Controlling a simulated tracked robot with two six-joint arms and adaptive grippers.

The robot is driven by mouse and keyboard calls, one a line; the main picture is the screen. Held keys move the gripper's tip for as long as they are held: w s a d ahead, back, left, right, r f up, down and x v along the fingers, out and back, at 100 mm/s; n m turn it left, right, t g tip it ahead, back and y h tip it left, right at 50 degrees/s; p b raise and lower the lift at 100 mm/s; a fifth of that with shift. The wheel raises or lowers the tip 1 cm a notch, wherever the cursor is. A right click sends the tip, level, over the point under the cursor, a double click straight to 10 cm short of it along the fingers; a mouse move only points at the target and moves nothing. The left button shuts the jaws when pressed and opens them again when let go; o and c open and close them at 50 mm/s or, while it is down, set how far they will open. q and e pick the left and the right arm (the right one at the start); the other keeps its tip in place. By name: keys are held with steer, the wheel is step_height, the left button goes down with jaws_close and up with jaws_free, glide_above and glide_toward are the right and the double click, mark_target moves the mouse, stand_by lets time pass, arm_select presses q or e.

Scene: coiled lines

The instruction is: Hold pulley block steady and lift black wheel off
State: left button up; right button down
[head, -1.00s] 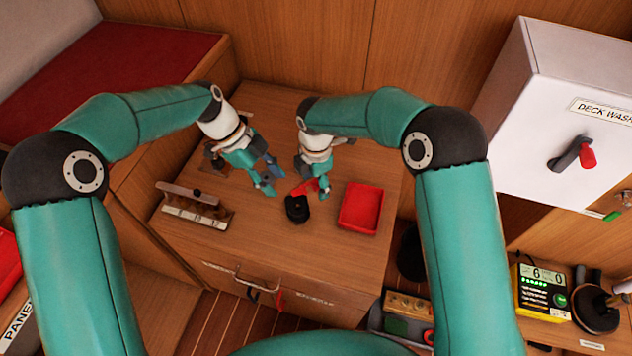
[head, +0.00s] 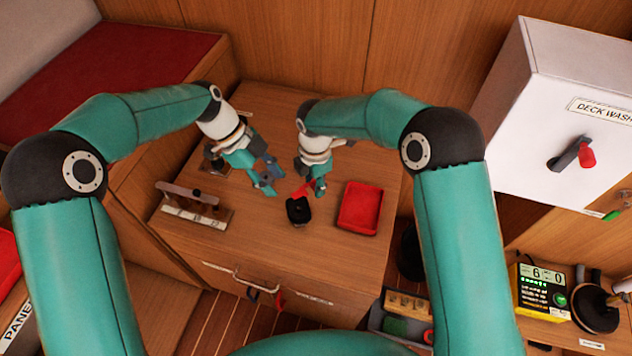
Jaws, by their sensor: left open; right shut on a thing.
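A small black piece (head: 298,212), rounded and with a paler middle, is low over or on the wooden cabinet top; it looks like the black wheel or the block's body. A red piece (head: 302,190) meets it at its far side. I cannot tell where block and wheel divide. My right gripper (head: 312,184) is shut on the red piece, and its fingers partly hide it. My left gripper (head: 268,181) is open and empty, just left of the red and black pieces and apart from them.
A red tray (head: 343,222) stands right of the pieces on the cabinet top (head: 270,234). A wooden rack with pale labels (head: 190,213) stands at the left. A white box with a red-handled switch (head: 540,110) is at the right. The front of the top is clear.

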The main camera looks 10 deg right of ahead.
mark_target(299, 208)
arm_select(q)
steer(key=o, duration=0.3)
steer(key=shift+o, duration=0.5)
steer(key=shift+s+d+m, duration=0.25)
steer(key=shift+m, duration=0.15)
steer(key=s+d+m+y, duration=0.1)
steer(key=m, duration=0.1)
steer(key=s+d+m+t+y, duration=0.1)
steer(key=m+y, duration=0.1)
steer(key=s+d+m+y, duration=0.1)
steer(key=m, duration=0.2)
steer(key=shift+s+d+f, duration=0.1)
steer(key=shift+s, duration=0.05)
steer(key=m+t, duration=0.1)
steer(key=d+m+t+y, duration=0.1)
steer(key=r+m, duration=0.1)
steer(key=m, duration=0.1)
steer(key=shift+w+d+t+y, duration=0.3)
steer(key=shift+d+t, duration=0.1)
steer(key=shift+f, duration=4.4)
